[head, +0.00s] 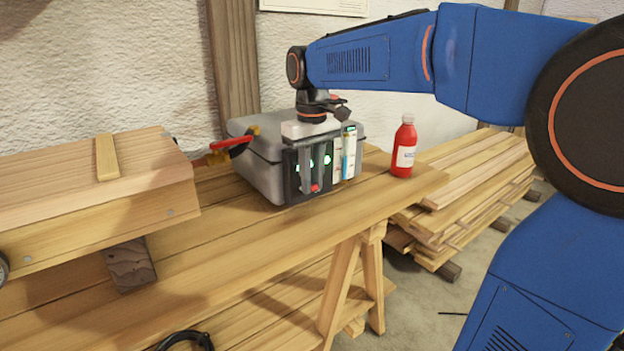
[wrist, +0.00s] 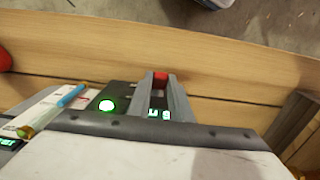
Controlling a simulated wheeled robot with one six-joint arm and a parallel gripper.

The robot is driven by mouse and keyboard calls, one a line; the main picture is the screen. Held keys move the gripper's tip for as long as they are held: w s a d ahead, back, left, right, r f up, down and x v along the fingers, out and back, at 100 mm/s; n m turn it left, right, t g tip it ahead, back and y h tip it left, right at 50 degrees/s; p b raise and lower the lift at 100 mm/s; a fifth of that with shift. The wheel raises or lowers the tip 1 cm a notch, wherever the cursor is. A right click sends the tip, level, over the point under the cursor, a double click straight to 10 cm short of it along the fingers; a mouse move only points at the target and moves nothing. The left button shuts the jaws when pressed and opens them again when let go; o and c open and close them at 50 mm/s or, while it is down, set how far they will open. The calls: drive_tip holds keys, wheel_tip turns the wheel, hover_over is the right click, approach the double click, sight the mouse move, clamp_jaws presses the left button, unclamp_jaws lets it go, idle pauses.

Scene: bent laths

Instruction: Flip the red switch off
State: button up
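The red switch (head: 315,188) is low on the dark front panel (head: 293,186) of a grey case, which stands on the wooden bench. My gripper (head: 314,182) points down in front of this panel, with its two grey fingers apart and their tips at the switch. In the wrist view, the red switch (wrist: 160,77) fills the narrow gap between the fingertips (wrist: 161,80). Whether the fingers press on it or only straddle it cannot be told. Green lights (wrist: 107,105) glow on the panel. The fingers hide part of the panel, and the switch's position is unclear.
A red bottle (head: 404,148) stands right of the case on the bench (head: 250,232). A red-handled tool (head: 228,146) is at the case's left. A wooden box (head: 90,190) lies farther left. Stacked boards (head: 470,195) are behind at the right. The bench's front strip is clear.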

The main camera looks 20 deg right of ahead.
clamp_jaws()
drive_tip(key=shift+s+f, duration=0.1)
drive_tip(key=shift+s+d+f+t, duration=0.15)
drive_tip(key=shift+s+t, duration=0.1)
drive_tip(key=shift+t, duration=0.55)
drive_tip(key=t, duration=0.1)
drive_tip(key=s+f+t+y, duration=0.1)
drive_tip(key=t, duration=0.1)
drive_tip(key=shift+d+f, duration=0.1)
drive_tip(key=shift+f, duration=0.1)
drive_tip(key=shift+f+t+y, duration=0.45)
drive_tip(key=shift+t+y, duration=0.05)
drive_tip(key=shift+t, duration=0.3)
drive_tip(key=shift+f+t+y, duration=0.25)
drive_tip(key=shift+f+t, duration=0.1)
drive_tip(key=shift+t, duration=0.4)
drive_tip(key=shift+f+t+y, duration=0.25)
drive_tip(key=shift+f+t, duration=0.1)
drive_tip(key=shift+t, duration=0.4)
